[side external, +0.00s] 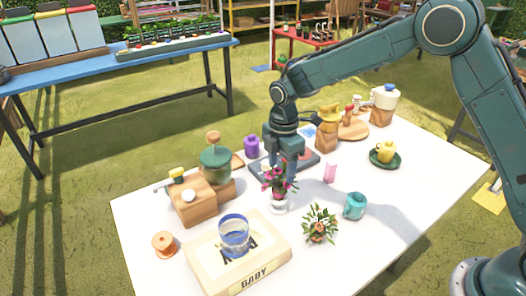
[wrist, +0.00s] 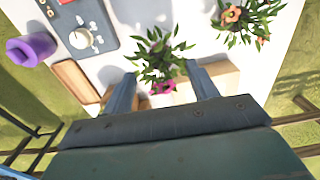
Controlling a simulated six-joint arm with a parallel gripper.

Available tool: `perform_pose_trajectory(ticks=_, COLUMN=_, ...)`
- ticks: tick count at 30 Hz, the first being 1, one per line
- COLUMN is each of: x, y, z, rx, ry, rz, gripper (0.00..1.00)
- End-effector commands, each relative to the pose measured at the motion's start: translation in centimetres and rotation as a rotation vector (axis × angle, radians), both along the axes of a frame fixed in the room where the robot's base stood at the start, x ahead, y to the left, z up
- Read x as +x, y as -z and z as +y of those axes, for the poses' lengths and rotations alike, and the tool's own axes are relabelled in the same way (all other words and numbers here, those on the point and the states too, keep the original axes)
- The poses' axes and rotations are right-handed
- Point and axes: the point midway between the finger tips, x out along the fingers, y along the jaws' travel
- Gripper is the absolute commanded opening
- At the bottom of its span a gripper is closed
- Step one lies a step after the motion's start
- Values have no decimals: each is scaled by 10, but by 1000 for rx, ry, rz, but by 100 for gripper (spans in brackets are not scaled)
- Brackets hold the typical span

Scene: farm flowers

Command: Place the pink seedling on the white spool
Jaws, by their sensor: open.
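The pink seedling (side external: 277,182) has magenta flowers and green leaves. It stands upright near the middle of the white table, above a white rounded base (side external: 279,204); I cannot tell whether this base is its pot or the white spool. My gripper (side external: 286,172) points down, just over and behind the flowers, with its jaws open. In the wrist view, the seedling's leaves (wrist: 158,52) and a pink bloom (wrist: 162,88) show between the spread fingers of my gripper (wrist: 162,72). The plant's lower part is hidden there.
An orange-flowered plant (side external: 318,227) and a teal mug (side external: 355,206) stand to the right. A book (side external: 270,265) bearing a blue-banded glass (side external: 233,238) lies in front. A wooden grinder (side external: 200,202) and copper-coloured spool (side external: 163,246) are left.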

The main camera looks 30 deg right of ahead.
Motion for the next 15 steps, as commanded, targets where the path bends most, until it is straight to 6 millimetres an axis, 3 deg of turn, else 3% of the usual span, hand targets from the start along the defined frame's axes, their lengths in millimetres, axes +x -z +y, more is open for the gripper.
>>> perform_pose_trajectory(ticks=6, x=0, y=-36, z=0, rx=1, ry=0, rz=-3, gripper=59)
perform_pose_trajectory(ticks=15, x=0, y=-62, z=0, rx=0, ry=0, rz=-1, gripper=59)
